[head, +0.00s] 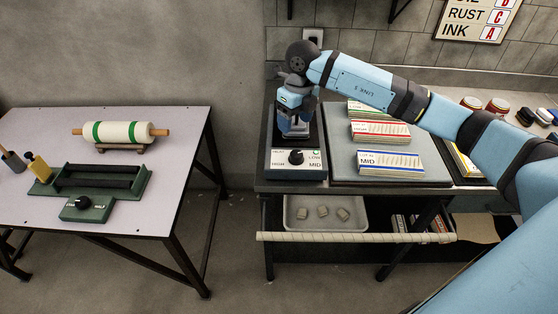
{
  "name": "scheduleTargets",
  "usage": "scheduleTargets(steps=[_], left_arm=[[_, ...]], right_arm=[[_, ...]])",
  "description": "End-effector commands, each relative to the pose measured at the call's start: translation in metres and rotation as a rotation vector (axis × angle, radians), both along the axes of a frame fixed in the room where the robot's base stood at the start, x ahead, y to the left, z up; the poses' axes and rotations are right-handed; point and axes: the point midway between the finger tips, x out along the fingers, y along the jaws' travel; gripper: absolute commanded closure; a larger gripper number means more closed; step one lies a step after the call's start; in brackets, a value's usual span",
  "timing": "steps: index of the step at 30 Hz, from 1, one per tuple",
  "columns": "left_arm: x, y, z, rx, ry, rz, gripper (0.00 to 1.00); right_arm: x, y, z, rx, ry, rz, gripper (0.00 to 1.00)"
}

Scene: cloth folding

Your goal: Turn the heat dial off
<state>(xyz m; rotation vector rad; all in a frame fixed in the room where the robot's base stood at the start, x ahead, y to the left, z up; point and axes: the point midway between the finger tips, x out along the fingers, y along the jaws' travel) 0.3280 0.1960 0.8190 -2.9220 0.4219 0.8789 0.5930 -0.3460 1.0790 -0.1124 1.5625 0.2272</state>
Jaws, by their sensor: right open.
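The heat dial (296,157) is a black round knob on the pale front panel of a dark unit (280,168) at the left end of the right-hand bench. LOW, MID and HIGH are printed around it, and a green mark shows at its upper right. Its exact pointer setting is too small to tell. My right gripper (294,132) is open and points down over the unit, just behind the dial in the picture. Its fingertips are small and partly hidden, and I cannot tell whether they touch anything. My left gripper is not in view.
Stacks of labelled cards (388,161) lie on a grey board (345,175) right of the unit. A light bar (350,237) runs along the bench's front. Another table (150,215) at left holds a roller (120,132) and a green device with its own black knob (82,203).

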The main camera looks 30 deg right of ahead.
Motion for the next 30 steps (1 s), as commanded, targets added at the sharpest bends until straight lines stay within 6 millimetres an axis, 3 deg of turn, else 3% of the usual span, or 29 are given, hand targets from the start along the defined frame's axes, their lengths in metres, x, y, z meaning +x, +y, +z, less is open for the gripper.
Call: scheduleTargets(steps=[3,8,21,30], left_arm=[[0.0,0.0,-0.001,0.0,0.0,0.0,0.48],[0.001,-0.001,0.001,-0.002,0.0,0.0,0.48],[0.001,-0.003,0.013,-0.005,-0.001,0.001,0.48],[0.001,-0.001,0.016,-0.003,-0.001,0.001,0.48]], right_arm=[[0.004,-0.017,0.008,-0.069,-0.006,-0.024,0.32],[0.004,-0.019,-0.003,-0.081,-0.004,-0.028,0.32],[0.004,-0.018,-0.091,-0.076,-0.003,-0.026,0.32],[0.004,-0.018,-0.125,-0.076,-0.007,-0.025,0.32]])
